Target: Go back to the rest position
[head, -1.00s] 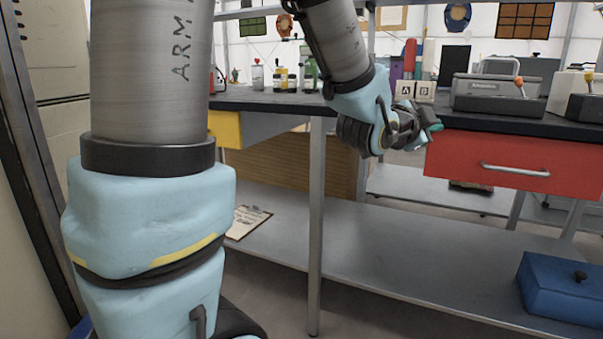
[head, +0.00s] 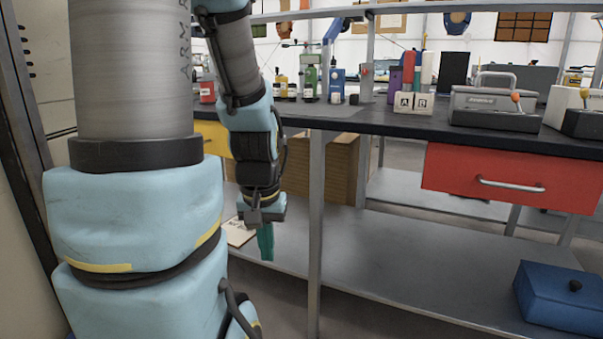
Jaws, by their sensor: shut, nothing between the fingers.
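My gripper (head: 265,241) hangs from my arm in the left-middle of the head view, its green fingers pointing down. It is shut and empty. It is below the bench top, in front of the lower shelf, and apart from everything around it. My arm hides part of the yellow drawer (head: 214,138) and part of the clipboard (head: 238,232) on the shelf.
A red drawer (head: 510,178) sticks out at right. A blue box (head: 560,298) stands at lower right. A bench leg (head: 316,240) is just right of my gripper.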

